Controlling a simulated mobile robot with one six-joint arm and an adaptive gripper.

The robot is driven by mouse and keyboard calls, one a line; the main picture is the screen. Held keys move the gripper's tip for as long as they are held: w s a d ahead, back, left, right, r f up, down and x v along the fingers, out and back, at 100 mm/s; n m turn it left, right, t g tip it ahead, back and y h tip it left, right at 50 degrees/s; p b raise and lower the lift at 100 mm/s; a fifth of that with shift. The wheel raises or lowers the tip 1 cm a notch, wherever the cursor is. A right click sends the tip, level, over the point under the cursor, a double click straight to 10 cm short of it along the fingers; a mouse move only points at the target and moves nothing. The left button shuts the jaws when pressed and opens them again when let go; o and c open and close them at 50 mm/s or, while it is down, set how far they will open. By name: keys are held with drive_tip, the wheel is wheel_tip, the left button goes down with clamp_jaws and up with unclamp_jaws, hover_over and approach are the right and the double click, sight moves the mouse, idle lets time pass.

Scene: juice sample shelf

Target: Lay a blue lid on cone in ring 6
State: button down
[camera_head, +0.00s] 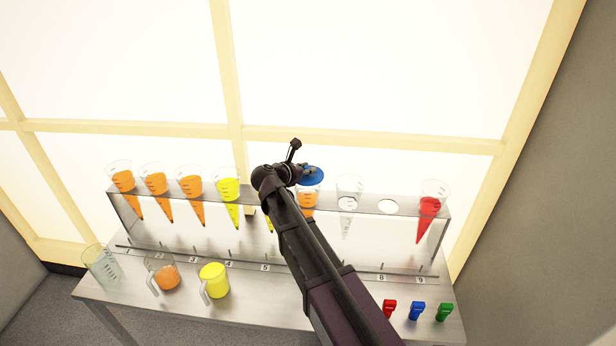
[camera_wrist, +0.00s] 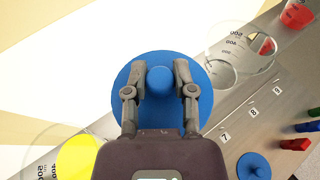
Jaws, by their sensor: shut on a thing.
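My gripper (camera_wrist: 158,76) is shut on the round knob of a blue lid (camera_wrist: 124,82), which it holds knob-up. In the head view the blue lid (camera_head: 314,180) is at the mouth of the orange-filled cone (camera_head: 308,200) in ring 6. I cannot tell whether lid and rim touch. In the wrist view the lid and gripper hide this cone. A second blue lid (camera_wrist: 251,168) lies on the table in the wrist view; my arm hides it in the head view.
The empty cone (camera_head: 348,190) in ring 7 stands close to the right, and a yellow-filled cone (camera_wrist: 78,158) close to the left. Ring 8 (camera_head: 388,206) is empty. A red-filled cone (camera_head: 429,207) is in ring 9. Beakers and coloured clips stand in front.

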drive_tip(key=shift+f+b, duration=0.4)
drive_tip(key=shift+f, duration=0.35)
drive_tip(key=shift+f, duration=0.2)
drive_tip(key=shift+c, duration=2.2)
unclamp_jaws()
drive_tip(key=shift+r, duration=0.1)
drive_tip(key=shift+r, duration=0.15)
drive_tip(key=shift+s+a+r+p, duration=0.25)
drive_tip(key=shift+s+a+p, duration=0.05)
drive_tip(key=shift+s, duration=0.2)
drive_tip(key=p+v, duration=0.3)
drive_tip(key=v, duration=0.7)
drive_tip(key=shift+s+a+p, duration=0.25)
drive_tip(key=shift+s+p, duration=0.05)
drive_tip(key=shift+d, duration=0.15)
